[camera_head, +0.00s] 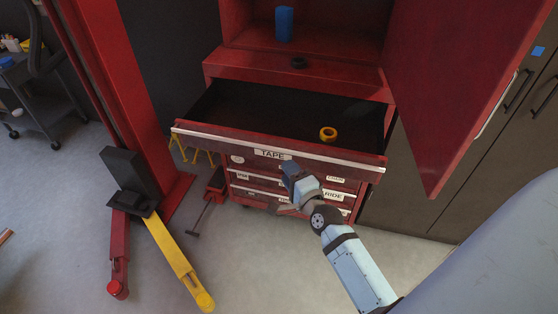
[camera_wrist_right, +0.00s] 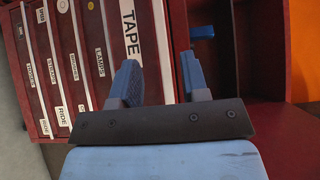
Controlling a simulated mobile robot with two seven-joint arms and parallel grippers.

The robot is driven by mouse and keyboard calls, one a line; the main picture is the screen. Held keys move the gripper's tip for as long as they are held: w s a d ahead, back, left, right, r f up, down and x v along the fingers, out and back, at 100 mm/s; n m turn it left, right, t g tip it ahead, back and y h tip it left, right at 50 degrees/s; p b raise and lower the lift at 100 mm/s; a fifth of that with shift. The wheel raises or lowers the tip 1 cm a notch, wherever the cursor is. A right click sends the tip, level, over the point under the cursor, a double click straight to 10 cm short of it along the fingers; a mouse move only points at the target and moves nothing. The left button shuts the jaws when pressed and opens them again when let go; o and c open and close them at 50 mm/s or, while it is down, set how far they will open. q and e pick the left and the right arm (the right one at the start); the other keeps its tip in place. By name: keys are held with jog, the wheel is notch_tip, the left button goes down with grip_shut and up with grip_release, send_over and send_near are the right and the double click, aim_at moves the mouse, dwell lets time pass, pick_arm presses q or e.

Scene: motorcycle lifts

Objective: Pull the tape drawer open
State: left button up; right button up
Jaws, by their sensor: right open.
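The tape drawer (camera_head: 230,137) is the wide top drawer of the red cabinet and stands pulled out, its dark inside showing. Its front carries a TAPE label (camera_head: 272,154) and a pale edge strip; the label also shows in the right wrist view (camera_wrist_right: 131,28). A yellow tape roll (camera_head: 328,134) lies inside the drawer at the right. My right gripper (camera_head: 291,182) is at the drawer front, just below and right of the label. In the right wrist view its open fingers (camera_wrist_right: 162,82) stand on either side of the pale strip; contact cannot be told. My left gripper is out of view.
Labelled lower drawers (camera_head: 262,182) sit below the drawer. A red cabinet door (camera_head: 450,75) hangs open at the right. A red lift post (camera_head: 115,80) with a yellow arm (camera_head: 175,255) stands left.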

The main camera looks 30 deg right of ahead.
jog(key=s, duration=0.4)
jog(key=shift+s+a, duration=0.15)
dwell(0.4)
jog(key=s+a+f+n+g+y+p, duration=0.2)
jog(key=s+a+n, duration=0.4)
jog(key=n, duration=0.5)
jog(key=s+a+f+n+g+y+p, duration=0.2)
jog(key=s+a+f+n+g+p, duration=0.2)
jog(key=s+a+n+p, duration=0.3)
jog(key=n+g, duration=0.1)
jog(key=n, duration=0.3)
jog(key=shift+s+f+y, duration=0.25)
jog(key=shift+s+y, duration=0.15)
jog(key=shift+a, duration=0.1)
